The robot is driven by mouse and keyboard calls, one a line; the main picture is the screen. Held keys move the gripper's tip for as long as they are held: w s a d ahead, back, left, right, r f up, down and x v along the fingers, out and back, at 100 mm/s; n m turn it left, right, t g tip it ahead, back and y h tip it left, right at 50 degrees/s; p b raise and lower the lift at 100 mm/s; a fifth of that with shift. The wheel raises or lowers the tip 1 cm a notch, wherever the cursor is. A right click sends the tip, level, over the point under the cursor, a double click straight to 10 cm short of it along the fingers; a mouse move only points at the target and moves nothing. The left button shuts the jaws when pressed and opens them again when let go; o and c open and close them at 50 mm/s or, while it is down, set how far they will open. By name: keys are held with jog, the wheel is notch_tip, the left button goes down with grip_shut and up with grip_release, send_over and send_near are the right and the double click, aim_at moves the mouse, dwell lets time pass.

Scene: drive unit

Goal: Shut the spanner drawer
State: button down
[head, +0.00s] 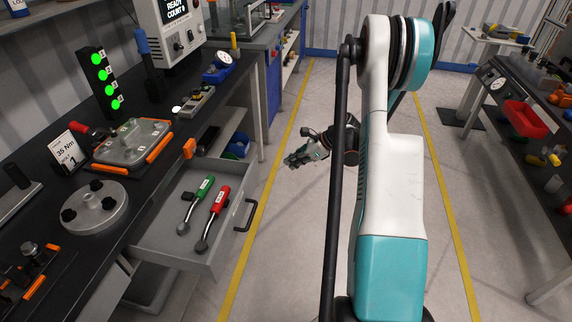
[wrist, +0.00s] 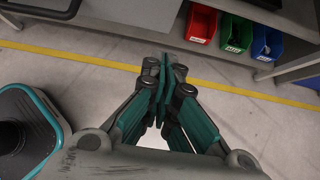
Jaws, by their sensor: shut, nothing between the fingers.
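The spanner drawer (head: 165,246) is pulled out from under the left bench in the head view. A green-handled spanner (head: 195,204) and a red-handled spanner (head: 212,217) lie in it. Its dark bar handle (head: 246,215) is on the front panel, facing the aisle. My gripper (head: 290,162) is beyond the drawer in the head view, over the aisle and apart from the handle. In the wrist view my gripper (wrist: 170,66) has its fingers together with nothing between them, above the floor near the yellow line.
Red (wrist: 201,24), green (wrist: 235,33) and blue (wrist: 267,43) bins sit on a low shelf in the wrist view. A bench leg (head: 259,108) stands beyond the drawer. The floor aisle (head: 290,240) is clear. A bench with a red tray (head: 525,118) stands at right.

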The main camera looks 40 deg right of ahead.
aim_at(258, 175)
jog(key=shift+w+a+f+b, duration=0.65)
jog(key=shift+w+a+f, duration=0.35)
jog(key=shift+w, duration=0.25)
jog(key=shift+w+a+f+b, duration=0.6)
jog(key=shift+w+a+f, duration=0.35)
jog(key=shift+w, duration=0.35)
jog(key=shift+w+a+f+b, duration=0.65)
jog(key=shift+w+a+f, duration=0.35)
jog(key=shift+w, duration=0.25)
jog(key=shift+r, duration=0.1)
